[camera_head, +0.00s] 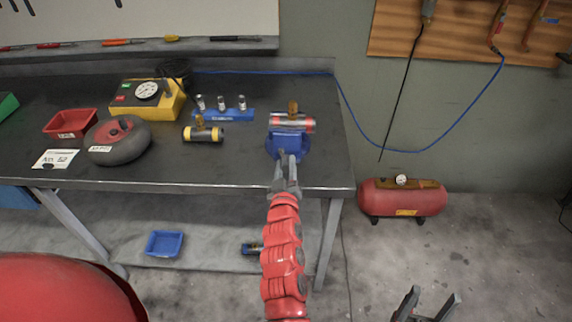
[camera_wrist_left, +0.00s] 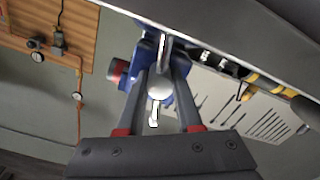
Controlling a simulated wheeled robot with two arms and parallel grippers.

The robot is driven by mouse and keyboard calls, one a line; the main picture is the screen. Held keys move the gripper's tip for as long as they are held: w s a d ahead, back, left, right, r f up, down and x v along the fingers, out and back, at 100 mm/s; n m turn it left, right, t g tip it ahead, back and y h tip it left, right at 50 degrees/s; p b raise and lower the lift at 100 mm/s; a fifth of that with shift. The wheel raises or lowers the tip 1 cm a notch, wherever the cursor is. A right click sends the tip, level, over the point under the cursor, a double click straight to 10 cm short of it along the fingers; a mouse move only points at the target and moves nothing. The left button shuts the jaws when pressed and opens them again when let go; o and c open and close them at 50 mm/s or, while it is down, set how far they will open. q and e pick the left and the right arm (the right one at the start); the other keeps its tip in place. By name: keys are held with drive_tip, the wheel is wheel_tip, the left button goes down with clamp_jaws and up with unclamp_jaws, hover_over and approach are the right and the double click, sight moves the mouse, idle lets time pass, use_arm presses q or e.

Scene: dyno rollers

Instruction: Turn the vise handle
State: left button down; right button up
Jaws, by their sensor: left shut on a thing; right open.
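The blue vise (camera_head: 289,146) stands at the right end of the workbench, near its front edge. A red and silver cylinder (camera_head: 292,122) lies across its top. My left gripper (camera_head: 287,162) reaches up to the front of the vise and covers its handle in the head view. In the left wrist view the vise (camera_wrist_left: 177,65) is straight ahead, and the metal vise handle (camera_wrist_left: 155,112) lies between the fingers of the left gripper (camera_wrist_left: 162,90), which is shut on it. My right gripper (camera_head: 425,302) is open and empty above the floor at the lower right.
The dark workbench (camera_head: 230,172) holds a yellow gauge box (camera_head: 146,100), a wheel (camera_head: 118,141), a red tray (camera_head: 70,124), a blue socket holder (camera_head: 222,115) and a yellow-black cylinder (camera_head: 203,134). A red air tank (camera_head: 402,198) stands right of the bench. Bare floor lies in front of it.

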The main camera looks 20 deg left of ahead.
use_arm(q)
drive_tip(key=m, duration=0.3)
drive_tip(key=shift+p, duration=0.3)
drive_tip(key=m, duration=0.3)
drive_tip(key=shift+d+f, duration=0.1)
drive_tip(key=m+b, duration=0.2)
drive_tip(key=m, duration=0.2)
drive_tip(key=shift+m, duration=0.4)
drive_tip(key=m+b, duration=0.1)
drive_tip(key=m, duration=0.1)
drive_tip(key=shift+m, duration=0.4)
drive_tip(key=m, duration=0.3)
drive_tip(key=shift+d, duration=0.1)
drive_tip(key=shift+m, duration=1)
drive_tip(key=c, duration=0.6)
unclamp_jaws()
